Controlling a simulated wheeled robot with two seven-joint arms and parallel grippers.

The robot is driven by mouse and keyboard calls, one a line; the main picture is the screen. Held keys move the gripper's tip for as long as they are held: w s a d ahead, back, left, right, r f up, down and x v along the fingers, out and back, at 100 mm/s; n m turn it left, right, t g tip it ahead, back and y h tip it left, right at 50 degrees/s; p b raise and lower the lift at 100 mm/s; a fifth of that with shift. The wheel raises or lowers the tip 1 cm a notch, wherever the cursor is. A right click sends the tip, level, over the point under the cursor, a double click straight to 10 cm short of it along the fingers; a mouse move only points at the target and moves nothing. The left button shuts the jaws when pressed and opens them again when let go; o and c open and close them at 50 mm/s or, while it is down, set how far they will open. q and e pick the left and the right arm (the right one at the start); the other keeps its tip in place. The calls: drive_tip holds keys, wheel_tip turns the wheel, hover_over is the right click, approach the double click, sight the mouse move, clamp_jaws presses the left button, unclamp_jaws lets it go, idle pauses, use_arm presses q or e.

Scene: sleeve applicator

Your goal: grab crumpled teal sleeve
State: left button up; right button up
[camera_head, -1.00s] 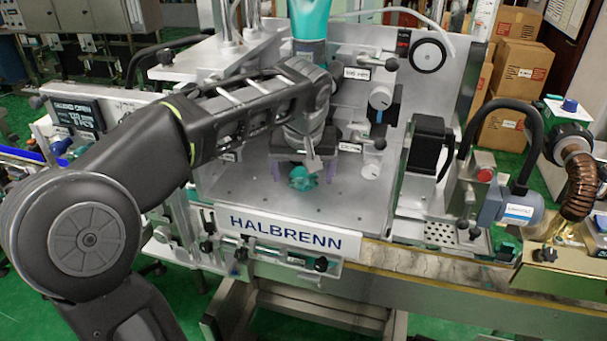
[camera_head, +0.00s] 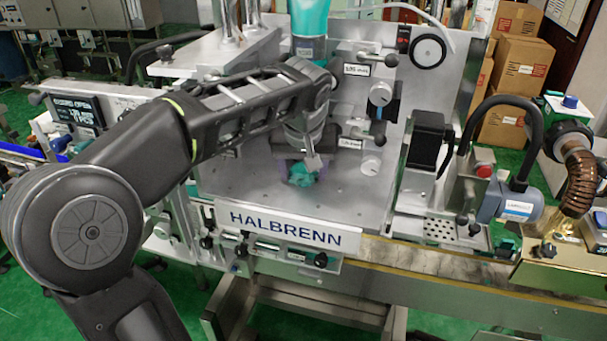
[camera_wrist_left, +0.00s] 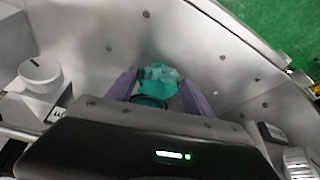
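The crumpled teal sleeve (camera_head: 303,174) sits low over the grey metal plate of the machine, under my left gripper. In the left wrist view the sleeve (camera_wrist_left: 160,78) lies between the two purple fingers of my left gripper (camera_wrist_left: 160,84). Both fingertips appear to touch its sides, so the left gripper (camera_head: 304,170) looks shut on it. I cannot tell whether the sleeve still touches the plate. A dark-rimmed ring (camera_wrist_left: 150,101) shows just below the sleeve in the wrist view. My right gripper is not in view.
A teal cylinder (camera_head: 308,18) stands above and behind my left wrist. A black block (camera_head: 427,141) and a hose assembly stand further right. The plate right of the sleeve (camera_head: 350,195) is clear.

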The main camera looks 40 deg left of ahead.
sight(302, 171)
use_arm(q)
drive_tip(key=c, duration=0.8)
drive_tip(key=shift+r, duration=0.1)
drive_tip(key=shift+s+r+b, duration=0.1)
drive_tip(key=shift+b, duration=0.3)
drive_tip(key=shift+r, duration=0.35)
drive_tip(key=r, duration=0.3)
drive_tip(key=r+b, duration=0.1)
drive_tip(key=r, duration=0.2)
drive_tip(key=shift+s+d, duration=0.15)
drive_tip(key=shift+s, duration=0.05)
drive_tip(key=shift+s+d+p, duration=0.35)
drive_tip(key=shift+s+d, duration=0.7)
drive_tip(key=shift+s, duration=2)
drive_tip(key=shift+s+d+p, duration=0.3)
drive_tip(key=shift+s+d, duration=0.8)
drive_tip(key=shift+s, duration=1.95)
drive_tip(key=shift+s+d+p, duration=0.35)
drive_tip(key=shift+s+d, duration=0.7)
drive_tip(key=shift+s, duration=2)
